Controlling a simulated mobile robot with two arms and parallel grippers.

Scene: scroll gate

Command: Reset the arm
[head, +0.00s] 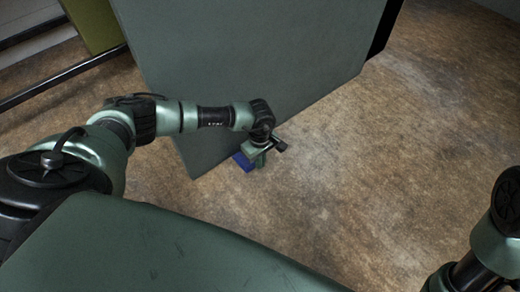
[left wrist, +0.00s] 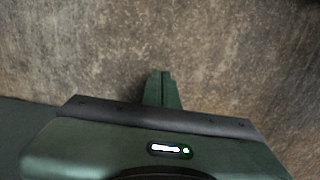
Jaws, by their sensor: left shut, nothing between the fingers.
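My left arm reaches in from the left in the head view, bent, with its gripper (head: 258,160) low at the near edge of a large grey-green panel (head: 245,60). In the left wrist view the two fingers (left wrist: 162,88) are together with nothing between them, over bare brown floor. A small blue piece (head: 244,161) shows right beside the gripper in the head view; I cannot tell what it belongs to. Part of my right arm shows at the right edge of the head view, but its gripper is out of view.
The panel stands upright close to my left arm, with a black edge (head: 385,28) on its right. An olive block (head: 93,24) and dark rails (head: 65,77) are at the upper left. The brown floor (head: 400,150) to the right is clear.

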